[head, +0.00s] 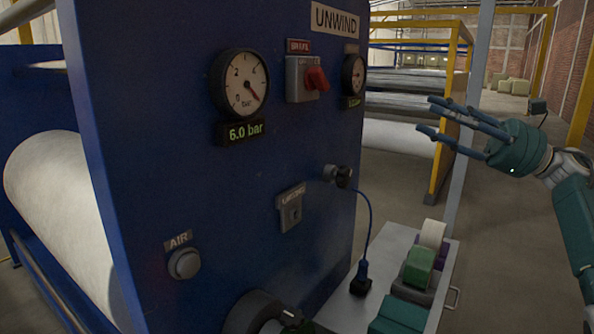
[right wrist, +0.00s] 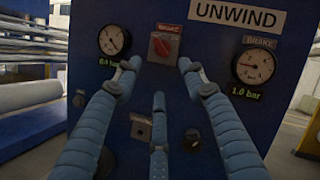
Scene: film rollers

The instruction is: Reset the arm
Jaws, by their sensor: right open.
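My right arm comes in from the right in the head view. Its teal gripper (head: 430,117) is raised to the right of the blue unwind panel (head: 160,110), with its blue fingers spread and empty. In the right wrist view, the spread fingers of the gripper (right wrist: 158,68) point toward the panel (right wrist: 200,90), with nothing between them. The red brake switch (head: 315,78) is on the panel and also shows between the fingertips in the wrist view (right wrist: 164,44). My left gripper cannot be made out.
A gauge (head: 240,83) reads above a 6.0 bar display (head: 243,131). A blue cable (head: 369,225) hangs from a socket to a plug (head: 360,279) on a grey shelf (head: 398,242). Tape rolls and green blocks (head: 419,266) sit there. A white roll (head: 62,195) is left; open floor lies behind the gripper.

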